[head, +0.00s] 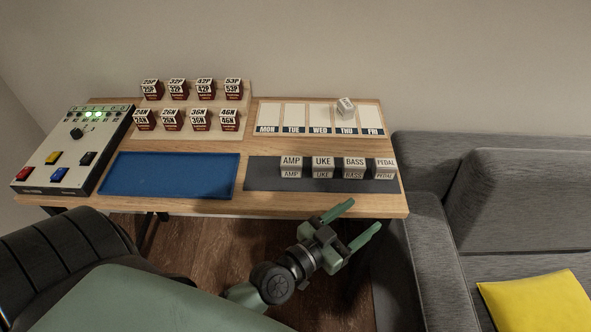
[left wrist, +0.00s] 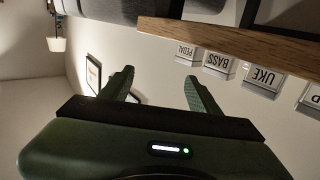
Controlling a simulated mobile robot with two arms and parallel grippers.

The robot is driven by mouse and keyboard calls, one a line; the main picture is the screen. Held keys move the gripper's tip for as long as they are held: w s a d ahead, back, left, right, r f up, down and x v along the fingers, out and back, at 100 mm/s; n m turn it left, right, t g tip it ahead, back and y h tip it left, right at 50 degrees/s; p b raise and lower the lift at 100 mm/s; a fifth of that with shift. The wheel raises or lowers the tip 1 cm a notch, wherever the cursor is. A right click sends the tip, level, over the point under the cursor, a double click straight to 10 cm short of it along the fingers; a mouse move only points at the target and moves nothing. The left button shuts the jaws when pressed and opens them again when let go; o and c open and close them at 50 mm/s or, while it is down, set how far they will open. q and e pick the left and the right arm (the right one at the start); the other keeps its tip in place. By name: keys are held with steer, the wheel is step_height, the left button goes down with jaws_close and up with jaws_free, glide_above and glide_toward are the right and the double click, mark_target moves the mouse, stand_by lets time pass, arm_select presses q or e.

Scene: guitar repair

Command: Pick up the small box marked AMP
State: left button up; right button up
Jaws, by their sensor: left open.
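The small white box marked AMP (head: 291,167) stands at the left end of a row on the dark grey mat (head: 264,182), beside the UKE box (head: 323,167). In the left wrist view, a box cut off at the right edge (left wrist: 311,97) sits past the UKE box (left wrist: 265,78); its label is not readable. My left gripper (head: 360,219) is open and empty. It is in front of the table's front edge, to the right of the AMP box and apart from it. My right gripper is not in view.
The BASS box (head: 354,167) and PEDAL box (head: 384,168) continue the row. A blue tray (head: 170,194) lies left of the mat. Behind are a weekday board (head: 294,118) with a small box (head: 346,106) and a rack of labelled boxes (head: 200,89). A grey sofa (head: 520,195) stands right.

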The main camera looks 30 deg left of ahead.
mark_target(291, 168)
arm_select(q)
steer(key=a+r+n+t+y, duration=0.1)
steer(key=a+y, duration=0.1)
steer(key=w+a+r+n+t+y, duration=0.1)
steer(key=a+n+y, duration=0.1)
steer(key=a+y, duration=0.1)
steer(key=a+r+n+y, duration=0.1)
steer(key=a+n+y, duration=0.1)
steer(key=a, duration=0.1)
steer(key=shift+w+a+r+t+y, duration=0.15)
steer(key=shift+w+r+t+y, duration=0.15)
steer(key=shift+t, duration=0.1)
steer(key=a+f+n+g+y, duration=0.1)
steer(key=a+y, duration=0.1)
steer(key=a, duration=0.1)
steer(key=s+a+f+n+g+y, duration=0.1)
steer(key=a+n+y, duration=0.1)
steer(key=s+a+f+n+g+y, duration=0.1)
steer(key=a+y, duration=0.2)
steer(key=shift+s+a+f+n+g, duration=0.1)
steer(key=shift+a+f+n+g, duration=0.05)
steer(key=shift+a+n+g, duration=0.15)
steer(key=shift+a, duration=0.3)
steer(key=x, duration=0.7)
steer(key=shift+w+f, duration=0.1)
steer(key=shift+w, duration=0.1)
steer(key=c, duration=1.2)
